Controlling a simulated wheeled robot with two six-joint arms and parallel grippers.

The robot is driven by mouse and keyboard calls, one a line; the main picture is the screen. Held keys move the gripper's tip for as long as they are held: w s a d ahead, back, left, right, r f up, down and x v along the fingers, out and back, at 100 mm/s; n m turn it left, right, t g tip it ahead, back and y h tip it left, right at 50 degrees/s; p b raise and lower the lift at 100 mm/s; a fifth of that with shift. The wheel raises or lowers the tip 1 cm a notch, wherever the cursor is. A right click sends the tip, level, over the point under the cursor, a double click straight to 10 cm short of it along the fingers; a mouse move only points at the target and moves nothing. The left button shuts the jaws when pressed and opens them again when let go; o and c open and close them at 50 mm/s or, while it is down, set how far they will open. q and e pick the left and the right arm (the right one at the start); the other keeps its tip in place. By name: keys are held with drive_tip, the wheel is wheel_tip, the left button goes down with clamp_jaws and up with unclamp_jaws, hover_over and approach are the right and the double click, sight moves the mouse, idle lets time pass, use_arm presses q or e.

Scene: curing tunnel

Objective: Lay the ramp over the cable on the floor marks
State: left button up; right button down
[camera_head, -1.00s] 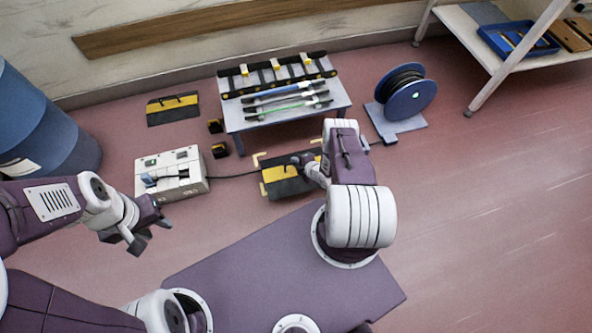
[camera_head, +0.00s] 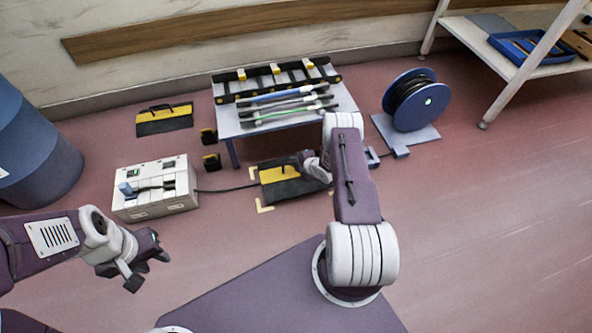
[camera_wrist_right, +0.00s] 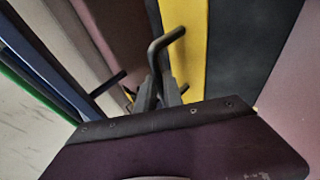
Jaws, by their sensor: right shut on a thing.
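The ramp (camera_head: 281,174), a black plate with a yellow band and a black handle (camera_wrist_right: 165,42), is between pale corner floor marks (camera_head: 264,206). My right gripper (camera_head: 308,162) is shut on its handle, and the right wrist view shows the fingers (camera_wrist_right: 165,90) there. The arm hides the ramp's right part. I cannot tell whether the ramp touches the floor. My left gripper (camera_head: 146,268) is empty, fingers apart, at the lower left.
A pale switch box (camera_head: 156,204) stands left of the ramp. A low table (camera_head: 228,124) with rods is behind it. A cable reel (camera_head: 413,98) stands right. The right floor is open.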

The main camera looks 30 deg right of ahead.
wheel_tip(320, 180, down, 4)
drive_tip(key=b, duration=0.3)
drive_tip(key=shift+w+f+b, duration=0.1)
drive_tip(key=shift+w+b, duration=0.05)
drive_tip(key=shift+b, duration=0.2)
drive_tip(key=shift+r, duration=0.25)
drive_tip(key=c, duration=1.8)
unclamp_jaws()
drive_tip(key=shift+f, duration=0.15)
drive_tip(key=o, duration=0.3)
